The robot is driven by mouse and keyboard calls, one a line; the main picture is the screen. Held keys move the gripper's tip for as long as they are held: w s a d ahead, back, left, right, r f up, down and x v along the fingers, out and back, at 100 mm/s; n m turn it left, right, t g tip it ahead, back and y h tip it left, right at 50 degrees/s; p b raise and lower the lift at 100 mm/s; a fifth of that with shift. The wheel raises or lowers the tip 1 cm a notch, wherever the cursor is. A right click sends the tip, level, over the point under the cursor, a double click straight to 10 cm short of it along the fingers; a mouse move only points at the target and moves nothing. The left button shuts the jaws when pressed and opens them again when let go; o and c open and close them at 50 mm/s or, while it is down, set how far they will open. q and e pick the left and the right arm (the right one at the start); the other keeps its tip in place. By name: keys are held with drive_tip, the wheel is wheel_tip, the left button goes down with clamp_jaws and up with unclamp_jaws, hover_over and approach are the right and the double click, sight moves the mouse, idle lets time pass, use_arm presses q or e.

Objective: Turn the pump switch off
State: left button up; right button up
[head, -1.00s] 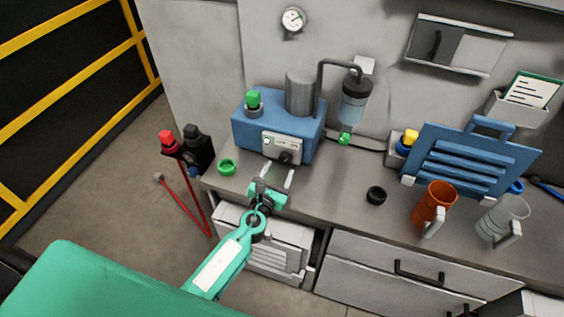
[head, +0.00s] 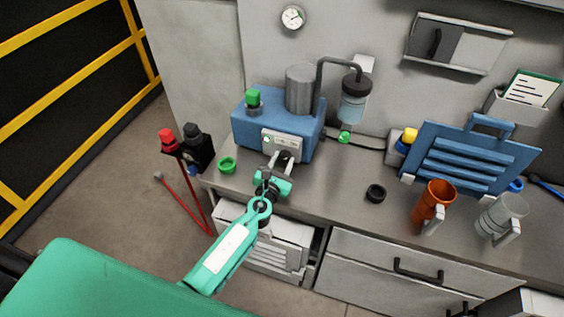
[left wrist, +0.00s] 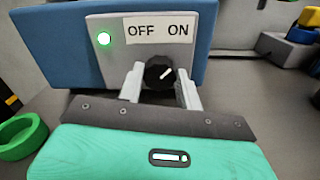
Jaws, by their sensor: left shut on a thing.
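The blue pump (head: 255,128) stands at the back of the bench, with a grey motor cylinder on top. On its front plate is a black rotary switch knob (left wrist: 159,73), under a label reading OFF on the left and ON on the right. The knob's white mark points up and right, toward ON. A green lamp (left wrist: 103,39) on the plate is lit. My left gripper (head: 279,159) is at the front plate; in the left wrist view its fingers (left wrist: 160,86) are on both sides of the knob, shut on it. My right gripper is not in view.
A green ring (head: 227,165) lies left of the gripper, and a black ring (head: 376,193) lies to the right. An orange mug (head: 432,203), a clear jug (head: 503,215) and a blue rack (head: 465,160) stand on the right. The bench front between is clear.

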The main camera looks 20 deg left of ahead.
use_arm(q)
drive_tip(key=shift+n, duration=0.3)
drive_tip(key=n+b, duration=0.1)
drive_tip(key=n, duration=0.2)
drive_tip(key=shift+f+b, duration=0.1)
drive_tip(key=shift+b, duration=0.3)
drive_tip(key=n+b, duration=0.2)
drive_tip(key=n, duration=0.3)
drive_tip(key=shift+a+n, duration=0.1)
drive_tip(key=shift+n, duration=0.3)
drive_tip(key=n+b, duration=0.1)
drive_tip(key=n, duration=0.2)
drive_tip(key=shift+n, duration=0.3)
drive_tip(key=n+b, duration=0.1)
drive_tip(key=n, duration=0.2)
drive_tip(key=shift+n, duration=0.9)
drive_tip(key=o, duration=1)
